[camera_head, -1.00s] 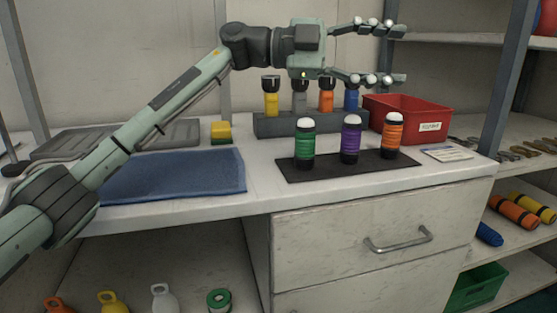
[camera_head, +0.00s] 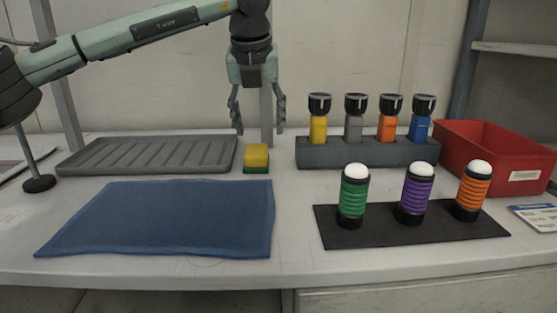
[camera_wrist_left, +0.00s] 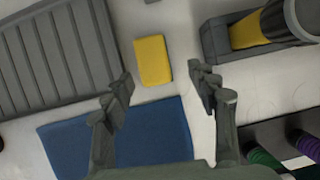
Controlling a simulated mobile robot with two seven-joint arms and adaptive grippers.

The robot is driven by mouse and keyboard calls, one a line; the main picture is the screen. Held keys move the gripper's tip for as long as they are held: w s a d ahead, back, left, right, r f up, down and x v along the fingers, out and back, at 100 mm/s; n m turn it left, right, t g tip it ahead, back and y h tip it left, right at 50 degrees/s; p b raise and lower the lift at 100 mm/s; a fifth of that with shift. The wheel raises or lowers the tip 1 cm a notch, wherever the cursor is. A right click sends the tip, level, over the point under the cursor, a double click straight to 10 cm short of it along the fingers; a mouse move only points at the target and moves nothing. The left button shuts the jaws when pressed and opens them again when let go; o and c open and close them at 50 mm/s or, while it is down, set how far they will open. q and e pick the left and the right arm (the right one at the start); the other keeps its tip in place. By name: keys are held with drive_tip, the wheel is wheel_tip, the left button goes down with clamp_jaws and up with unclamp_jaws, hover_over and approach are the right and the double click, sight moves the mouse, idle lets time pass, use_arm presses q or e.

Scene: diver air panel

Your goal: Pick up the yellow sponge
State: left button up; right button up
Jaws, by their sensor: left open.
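The yellow sponge (camera_head: 257,156) has a green underside and sits on the white bench, between the grey ribbed tray and the grey torch holder. It also shows in the left wrist view (camera_wrist_left: 153,60), seen from above. My left gripper (camera_head: 257,130) points down above the bench near the sponge, open and empty. In the left wrist view its two fingers (camera_wrist_left: 165,82) are spread, with the sponge lying ahead between their lines and not touched. My right gripper is in neither view.
The grey ribbed tray (camera_head: 150,155) is left of the sponge, and the blue cloth (camera_head: 165,218) lies in front. The grey holder (camera_head: 367,153) with several torches is to the right. Green, purple and orange cylinders stand on a black mat (camera_head: 335,238). A red bin (camera_head: 490,160) is far right.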

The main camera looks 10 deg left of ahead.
sight(256, 148)
use_arm(q)
drive_tip(key=shift+y, duration=0.3)
drive_tip(key=x, duration=0.5)
drive_tip(key=a+p+x, duration=0.1)
drive_tip(key=x, duration=0.2)
drive_tip(key=shift+s, duration=0.2)
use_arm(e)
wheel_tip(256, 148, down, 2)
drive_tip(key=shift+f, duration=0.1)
use_arm(q)
drive_tip(key=shift+c, duration=0.2)
drive_tip(key=c, duration=0.9)
drive_tip(key=shift+r, duration=0.15)
drive_tip(key=shift+r, duration=0.3)
wheel_tip(256, 148, up, 3)
drive_tip(key=shift+d+r+b, duration=0.1)
drive_tip(key=shift+b, duration=0.2)
drive_tip(key=a+r, duration=0.7)
drive_tip(key=a, duration=0.4)
drive_tip(key=shift+s+a+b, duration=0.3)
drive_tip(key=shift+a+b, duration=0.05)
drive_tip(key=shift+a, duration=0.05)
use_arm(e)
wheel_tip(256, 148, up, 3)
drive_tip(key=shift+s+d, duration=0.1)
